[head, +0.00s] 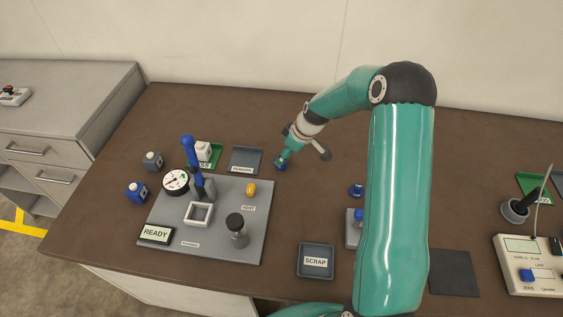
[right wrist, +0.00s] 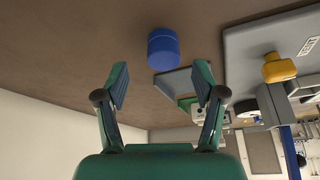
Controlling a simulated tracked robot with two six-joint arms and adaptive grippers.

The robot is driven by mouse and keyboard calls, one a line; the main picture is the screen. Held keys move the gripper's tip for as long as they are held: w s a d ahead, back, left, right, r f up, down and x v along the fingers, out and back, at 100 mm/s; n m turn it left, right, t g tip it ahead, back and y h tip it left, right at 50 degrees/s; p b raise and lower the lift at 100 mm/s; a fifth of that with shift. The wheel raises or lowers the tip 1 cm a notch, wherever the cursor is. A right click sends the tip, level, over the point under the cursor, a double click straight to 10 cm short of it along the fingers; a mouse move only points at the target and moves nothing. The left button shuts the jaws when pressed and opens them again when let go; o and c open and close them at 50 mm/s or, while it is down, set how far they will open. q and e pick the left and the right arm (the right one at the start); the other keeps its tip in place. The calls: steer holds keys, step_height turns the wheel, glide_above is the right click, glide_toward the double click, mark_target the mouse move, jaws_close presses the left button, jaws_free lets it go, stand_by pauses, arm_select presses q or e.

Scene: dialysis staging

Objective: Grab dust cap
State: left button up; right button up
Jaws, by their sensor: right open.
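A small blue cylindrical cap (head: 281,166), which looks like the dust cap, stands on the brown table right of the grey tray at the back. My right gripper (head: 284,158) is close to it in the head view and partly covers it. In the right wrist view the cap (right wrist: 163,48) lies just beyond the fingertips of the right gripper (right wrist: 162,80), roughly centred between them. The fingers are open and empty. A second blue cap-like piece (head: 356,190) lies farther right on the table. My left gripper is not in view.
A grey board (head: 225,228) with a gauge, a yellow piece (head: 251,189) and a dark-topped cylinder (head: 237,229) is left of the gripper. A SCRAP tray (head: 315,274) is in front. My right arm hides part of the table's right side.

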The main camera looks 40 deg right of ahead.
steer(key=x, duration=0.4)
steer(key=shift+a+f, duration=0.1)
steer(key=shift+a, duration=0.15)
steer(key=c, duration=0.8)
